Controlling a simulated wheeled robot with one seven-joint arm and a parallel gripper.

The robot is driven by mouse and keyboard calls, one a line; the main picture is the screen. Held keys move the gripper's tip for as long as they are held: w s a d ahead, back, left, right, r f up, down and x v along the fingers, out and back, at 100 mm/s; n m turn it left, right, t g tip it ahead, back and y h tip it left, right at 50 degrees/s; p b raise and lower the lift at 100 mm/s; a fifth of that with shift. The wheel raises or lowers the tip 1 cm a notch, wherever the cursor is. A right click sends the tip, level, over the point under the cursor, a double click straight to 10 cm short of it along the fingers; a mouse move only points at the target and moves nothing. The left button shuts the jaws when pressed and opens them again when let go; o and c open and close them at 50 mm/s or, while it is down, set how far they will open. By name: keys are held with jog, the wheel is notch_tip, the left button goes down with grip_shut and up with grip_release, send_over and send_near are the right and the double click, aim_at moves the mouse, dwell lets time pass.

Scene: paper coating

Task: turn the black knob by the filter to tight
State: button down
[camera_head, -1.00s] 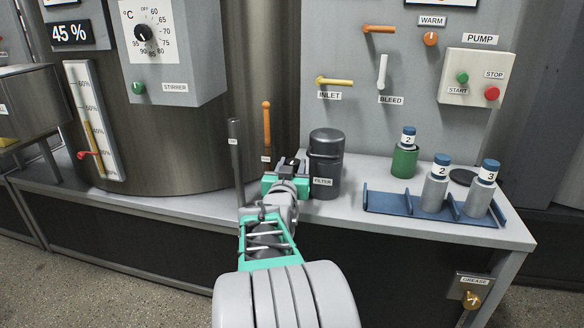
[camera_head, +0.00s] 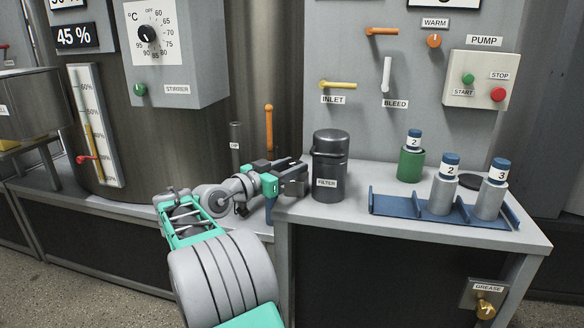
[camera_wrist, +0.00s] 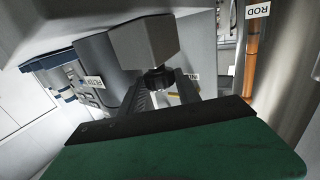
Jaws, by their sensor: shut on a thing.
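The filter (camera_head: 330,165) is a dark grey lidded canister standing upright on the bench. It also shows, tilted, at the left of the wrist view (camera_wrist: 105,65). My gripper (camera_head: 300,176) reaches in from the left, close beside the filter. In the wrist view the black knob (camera_wrist: 158,79) sits under a grey block, between the dark fingers of my gripper (camera_wrist: 162,88). The fingers are shut on it. In the head view the knob is hidden by my gripper. No tight mark or pointer on the knob is readable.
An orange rod (camera_head: 269,130) and a dark rod (camera_head: 235,145) stand behind my arm. A blue rack (camera_head: 400,206) with bottles and a green cup (camera_head: 410,166) stand right of the filter. The yellow inlet lever (camera_head: 338,85) and bleed lever (camera_head: 386,78) are above.

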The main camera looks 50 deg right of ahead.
jog(key=shift+m+g, duration=0.4)
jog(key=shift+g, duration=0.2)
jog(key=c, duration=1.1)
grip_release()
jog(key=shift+d+f, duration=0.1)
jog(key=shift+d, duration=0.05)
jog(key=shift+c, duration=0.2)
